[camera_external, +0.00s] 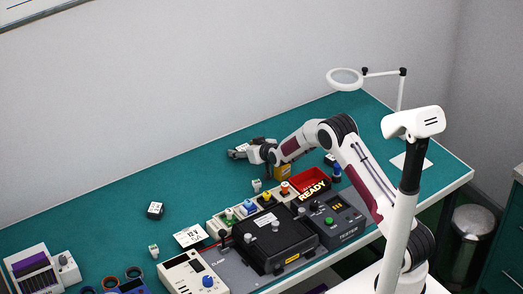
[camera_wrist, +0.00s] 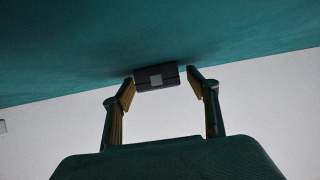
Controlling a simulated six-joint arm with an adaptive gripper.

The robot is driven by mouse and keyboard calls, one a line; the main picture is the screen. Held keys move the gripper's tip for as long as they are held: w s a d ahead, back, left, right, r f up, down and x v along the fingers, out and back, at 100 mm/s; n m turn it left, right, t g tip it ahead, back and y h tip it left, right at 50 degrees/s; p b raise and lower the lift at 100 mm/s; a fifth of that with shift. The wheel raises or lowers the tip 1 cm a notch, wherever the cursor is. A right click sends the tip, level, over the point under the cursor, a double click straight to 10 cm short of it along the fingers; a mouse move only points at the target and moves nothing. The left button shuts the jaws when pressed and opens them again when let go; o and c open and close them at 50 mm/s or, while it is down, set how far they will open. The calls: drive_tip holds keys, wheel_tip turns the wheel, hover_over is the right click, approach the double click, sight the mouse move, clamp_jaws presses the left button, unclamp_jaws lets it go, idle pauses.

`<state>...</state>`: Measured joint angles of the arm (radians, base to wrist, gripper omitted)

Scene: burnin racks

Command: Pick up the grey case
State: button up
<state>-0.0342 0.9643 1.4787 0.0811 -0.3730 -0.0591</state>
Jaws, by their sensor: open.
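The grey case (camera_wrist: 157,77) is a small dark grey box with a lighter grey square on its face. In the wrist view it lies on the teal table top, between and just beyond the fingertips. My gripper (camera_wrist: 161,88) is open, one finger on each side of the case, with the left tip very near its edge; I cannot tell whether it touches. In the external view my gripper (camera_external: 240,152) is low over the back middle of the table, pointing left, and the case is hard to tell apart from it.
A yellow box (camera_external: 283,172) stands close under my wrist. The table's back left is clear.

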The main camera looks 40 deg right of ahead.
drive_tip(key=c, duration=1.2)
drive_tip(key=shift+c, duration=0.2)
drive_tip(key=shift+r, duration=0.1)
drive_tip(key=shift+r, duration=4.95)
